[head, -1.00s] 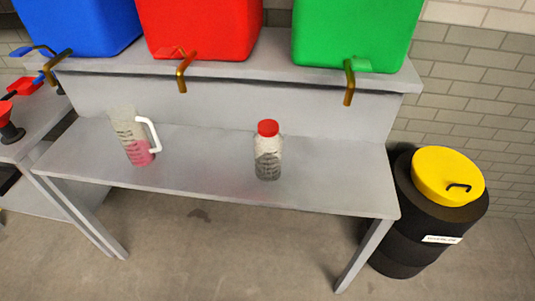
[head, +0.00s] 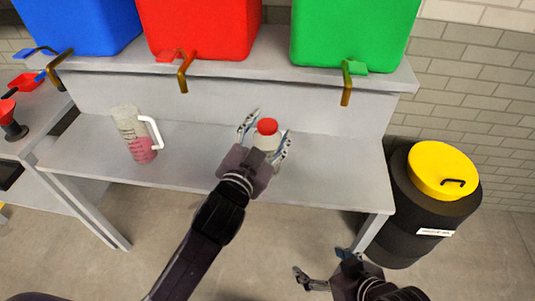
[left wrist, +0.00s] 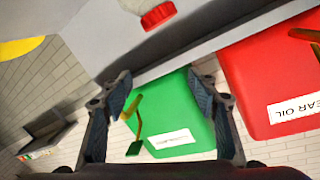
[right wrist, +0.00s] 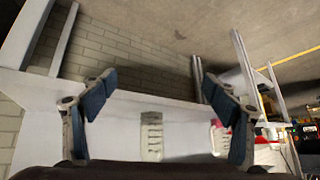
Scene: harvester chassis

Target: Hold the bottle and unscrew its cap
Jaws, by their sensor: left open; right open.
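The clear bottle with a red cap (head: 267,126) stands upright on the grey bench shelf, its lower body hidden by my left gripper. The cap also shows at the top of the left wrist view (left wrist: 158,15). My left gripper (head: 266,132) is open, and its fingers appear on either side of the bottle in the head view; I cannot tell whether they touch it. My right gripper (head: 322,268) is open and empty, low in front of the bench. In the right wrist view, the bottle (right wrist: 151,136) appears between the open fingers, some distance off.
A measuring jug (head: 134,135) with pink liquid and a white handle stands left on the shelf (head: 330,178). Blue, red (head: 205,30) and green (head: 352,35) containers with brass spouts sit above. A black drum with a yellow lid (head: 440,170) stands right.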

